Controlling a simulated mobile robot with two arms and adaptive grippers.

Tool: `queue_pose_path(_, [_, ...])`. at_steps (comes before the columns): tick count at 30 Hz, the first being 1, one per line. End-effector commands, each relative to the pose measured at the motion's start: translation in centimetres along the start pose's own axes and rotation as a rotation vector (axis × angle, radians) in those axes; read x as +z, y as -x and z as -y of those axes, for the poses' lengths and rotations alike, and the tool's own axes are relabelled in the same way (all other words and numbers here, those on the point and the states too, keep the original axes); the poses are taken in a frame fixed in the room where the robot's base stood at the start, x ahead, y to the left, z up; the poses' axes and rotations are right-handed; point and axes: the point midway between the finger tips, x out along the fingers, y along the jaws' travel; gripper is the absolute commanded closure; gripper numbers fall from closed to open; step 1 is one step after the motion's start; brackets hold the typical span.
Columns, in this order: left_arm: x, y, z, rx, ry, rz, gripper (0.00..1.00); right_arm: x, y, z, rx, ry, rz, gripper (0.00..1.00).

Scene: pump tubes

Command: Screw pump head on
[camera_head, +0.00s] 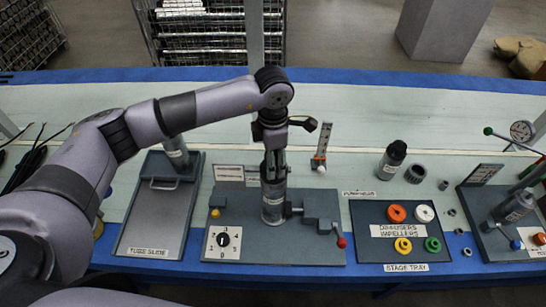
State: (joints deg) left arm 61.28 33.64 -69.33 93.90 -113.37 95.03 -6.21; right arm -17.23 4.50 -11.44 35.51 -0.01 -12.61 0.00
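My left gripper (273,172) points straight down over the grey metal cylinder (273,208) of the middle station. Its fingers are close together at the cylinder's top and hide that top. I cannot tell whether they are shut on something there. The cylinder stands upright on the grey station plate (305,250). A label reading "PUMP HEAD" (358,193) lies right of the station. My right gripper is not in view.
A red-knobbed lever (341,242) and a dial (222,241) flank the cylinder. The stage tray (385,254) holds coloured rings. A tube slide (152,225) lies left. A gauge rig (515,205) stands right. Dark ring parts (415,173) lie behind the tray.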

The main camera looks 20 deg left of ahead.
Motion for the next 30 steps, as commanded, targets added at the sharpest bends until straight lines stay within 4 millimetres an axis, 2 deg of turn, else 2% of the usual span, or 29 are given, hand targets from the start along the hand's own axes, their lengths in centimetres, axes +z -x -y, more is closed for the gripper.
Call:
queue_pose_path(2, [0.01,0.03,0.00,0.000,0.000,0.000,0.52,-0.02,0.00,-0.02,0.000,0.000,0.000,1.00])
queue_pose_path(24, [0.00,0.07,-0.02,0.000,0.000,0.000,1.00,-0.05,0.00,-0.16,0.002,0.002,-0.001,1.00])
queue_pose_path(28, [0.00,0.07,-0.02,0.000,0.000,0.000,1.00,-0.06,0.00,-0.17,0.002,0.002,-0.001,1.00])
queue_pose_path(29, [0.00,0.07,-0.02,0.000,0.000,0.000,0.67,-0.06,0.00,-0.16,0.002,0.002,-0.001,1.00])
queue_pose_path(30, [0.00,0.07,-0.03,0.000,0.001,0.000,0.70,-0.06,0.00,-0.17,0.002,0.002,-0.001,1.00])
